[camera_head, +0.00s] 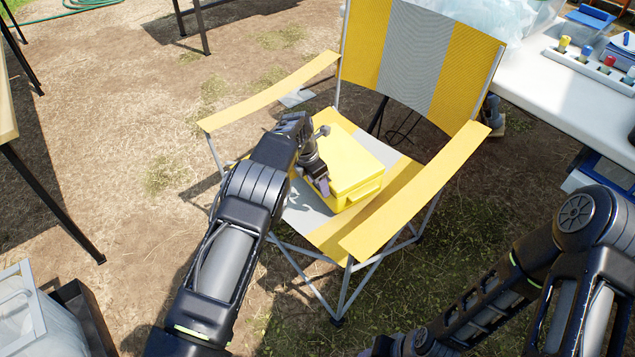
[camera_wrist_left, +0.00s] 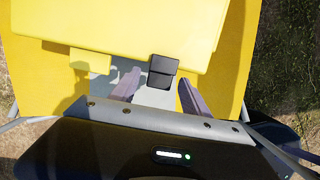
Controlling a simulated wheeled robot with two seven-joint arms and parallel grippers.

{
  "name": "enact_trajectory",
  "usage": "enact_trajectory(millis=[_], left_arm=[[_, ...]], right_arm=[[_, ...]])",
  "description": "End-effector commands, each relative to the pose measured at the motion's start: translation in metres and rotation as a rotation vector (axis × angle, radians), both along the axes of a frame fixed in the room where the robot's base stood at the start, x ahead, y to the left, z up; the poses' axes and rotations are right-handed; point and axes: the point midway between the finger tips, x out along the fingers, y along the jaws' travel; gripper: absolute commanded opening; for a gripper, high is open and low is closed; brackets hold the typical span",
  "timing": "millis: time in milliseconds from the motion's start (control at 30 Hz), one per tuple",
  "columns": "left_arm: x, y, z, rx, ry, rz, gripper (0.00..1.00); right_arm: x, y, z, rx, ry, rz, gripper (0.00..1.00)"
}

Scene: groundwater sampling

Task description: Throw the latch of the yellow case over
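The yellow case (camera_head: 352,160) lies on the seat of a yellow and grey folding chair, its lid down. In the left wrist view the case (camera_wrist_left: 130,25) fills the top, with a small dark latch (camera_wrist_left: 163,66) at its near edge. My left gripper (camera_head: 320,187) is at the case's near left side. In the left wrist view its two fingers (camera_wrist_left: 158,80) stand apart, one on each side of the latch; I cannot tell whether they touch it. My right arm comes in at the lower right, and its fingers are out of the picture.
The chair's armrests (camera_head: 270,92) and (camera_head: 415,195) flank the case, and its backrest (camera_head: 420,55) rises behind. A white table (camera_head: 560,90) with sampling items stands at the right. A clear bin (camera_head: 20,310) is at the lower left. Bare ground lies to the left.

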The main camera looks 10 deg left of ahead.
Motion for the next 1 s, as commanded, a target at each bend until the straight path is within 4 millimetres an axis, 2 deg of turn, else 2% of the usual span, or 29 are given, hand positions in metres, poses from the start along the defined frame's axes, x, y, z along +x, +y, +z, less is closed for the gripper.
enact_trajectory(millis=[300, 433, 733, 833, 1000], left_arm=[[0.0, 0.001, 0.006, -0.001, -0.002, 0.0, 0.55], [-0.002, 0.003, 0.02, -0.002, -0.003, 0.001, 0.55], [-0.01, 0.011, 0.066, -0.001, -0.002, 0.0, 0.55], [-0.012, 0.012, 0.074, -0.001, -0.001, 0.0, 0.55], [-0.013, 0.013, 0.076, 0.0, 0.0, -0.001, 0.55]], right_arm=[[0.0, 0.0, 0.001, 0.0, 0.0, 0.0, 0.36], [0.0, 0.0, 0.004, 0.0, 0.0, 0.0, 0.36], [0.0, 0.0, 0.011, 0.0, 0.0, 0.001, 0.36], [0.0, 0.0, 0.012, 0.0, 0.0, 0.001, 0.36], [0.0, 0.0, 0.011, 0.0, 0.0, 0.001, 0.36]])
